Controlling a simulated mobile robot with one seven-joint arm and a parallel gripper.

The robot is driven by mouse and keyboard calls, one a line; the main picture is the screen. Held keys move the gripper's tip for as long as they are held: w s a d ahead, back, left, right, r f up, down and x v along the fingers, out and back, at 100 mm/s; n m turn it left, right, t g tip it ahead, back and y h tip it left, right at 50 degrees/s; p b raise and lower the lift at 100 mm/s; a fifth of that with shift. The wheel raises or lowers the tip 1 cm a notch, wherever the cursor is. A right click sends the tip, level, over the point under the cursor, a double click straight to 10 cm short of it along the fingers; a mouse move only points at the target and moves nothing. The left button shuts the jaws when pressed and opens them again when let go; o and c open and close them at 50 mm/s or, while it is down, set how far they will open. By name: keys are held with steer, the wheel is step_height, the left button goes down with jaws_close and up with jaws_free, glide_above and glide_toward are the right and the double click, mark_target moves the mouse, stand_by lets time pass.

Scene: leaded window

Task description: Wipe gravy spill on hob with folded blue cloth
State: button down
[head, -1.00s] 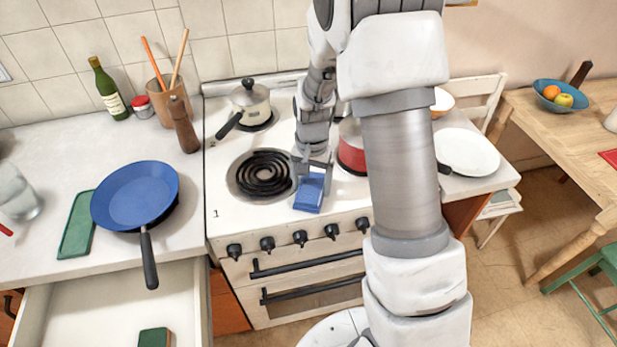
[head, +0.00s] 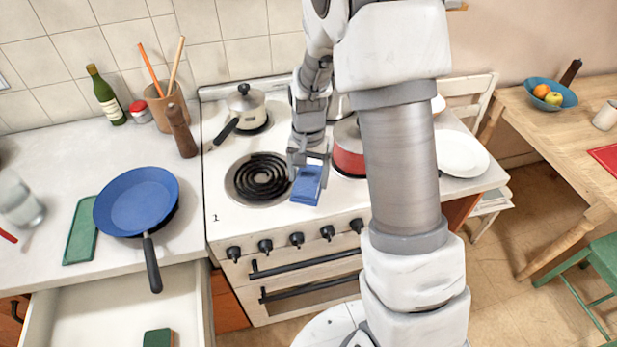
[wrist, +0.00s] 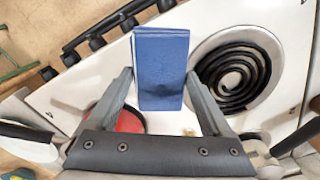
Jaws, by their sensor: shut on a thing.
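The folded blue cloth (head: 307,184) is at my gripper (head: 308,163) over the front of the white hob (head: 225,218), right of the front left coil burner (head: 262,178). In the wrist view the cloth (wrist: 160,60) sits between the fingertips of my gripper (wrist: 160,84), which is shut on it. A dark patch shows on the cloth's near end; I cannot tell stain from shadow. A small yellowish mark (wrist: 188,132) shows on the hob below the cloth in the wrist view; it may be gravy. I cannot tell whether the cloth touches the hob.
A red pot (head: 348,148) stands close right of my gripper. A lidded saucepan (head: 248,103) is on the back left burner, its handle pointing forward-left. A blue frying pan (head: 136,200) lies on the left counter, above an open drawer (head: 100,310). Control knobs line the hob's front.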

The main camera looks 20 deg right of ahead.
steer(key=shift+r, duration=0.4)
steer(key=shift+r+p, duration=1.1)
steer(key=shift+r, duration=0.5)
